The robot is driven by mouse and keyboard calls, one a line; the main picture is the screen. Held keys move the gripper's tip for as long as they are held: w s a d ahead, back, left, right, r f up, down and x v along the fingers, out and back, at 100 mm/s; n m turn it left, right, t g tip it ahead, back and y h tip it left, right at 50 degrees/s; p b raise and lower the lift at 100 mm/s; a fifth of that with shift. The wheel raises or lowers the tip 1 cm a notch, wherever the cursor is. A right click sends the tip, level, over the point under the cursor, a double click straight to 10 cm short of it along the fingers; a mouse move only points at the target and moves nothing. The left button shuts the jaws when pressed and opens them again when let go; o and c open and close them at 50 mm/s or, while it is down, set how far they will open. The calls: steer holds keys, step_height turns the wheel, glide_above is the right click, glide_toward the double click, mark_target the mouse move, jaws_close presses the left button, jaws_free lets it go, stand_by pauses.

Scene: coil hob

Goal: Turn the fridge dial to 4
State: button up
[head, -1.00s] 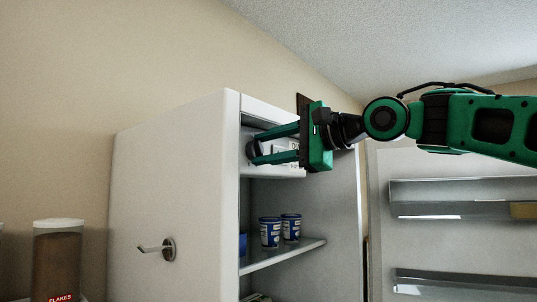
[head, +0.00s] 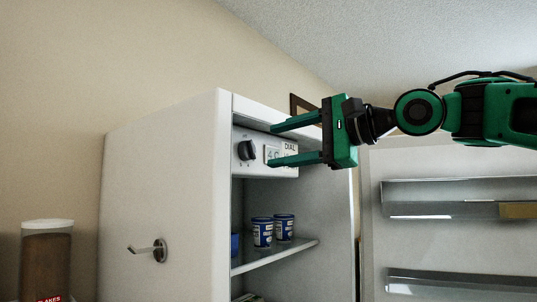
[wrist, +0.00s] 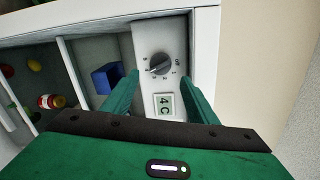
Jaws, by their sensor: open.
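The fridge dial (head: 247,150) is a dark round knob on the white panel at the top of the open fridge. It also shows in the wrist view (wrist: 160,64), with small marks around it and its pointer towards the lower left; I cannot read the mark there. A small display (wrist: 165,104) beside it reads "4 C". It is partly behind a finger in the head view (head: 273,155). My gripper (head: 271,145) is open and empty, its fingers apart and clear of the dial. In the wrist view my gripper (wrist: 163,83) faces the dial.
Blue-and-white tubs (head: 262,232) stand on the fridge shelf (head: 290,254) below. The opened door (head: 440,170) with its racks is at right. A flakes container (head: 46,262) stands at far left.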

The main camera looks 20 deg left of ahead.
mark_target(254, 150)
steer(key=v, duration=0.4)
steer(key=shift+d, duration=0.4)
steer(key=w+a+n+t, duration=0.1)
steer(key=a+n, duration=0.2)
steer(key=n, duration=0.2)
steer(key=a+n, duration=0.4)
steer(key=n, duration=0.2)
steer(key=w+a+f+n+t, duration=0.1)
steer(key=a+n, duration=0.2)
steer(key=n, duration=0.3)
steer(key=shift+w+a+t, duration=0.3)
steer(key=shift+c, duration=0.7)
steer(key=c, duration=0.9)
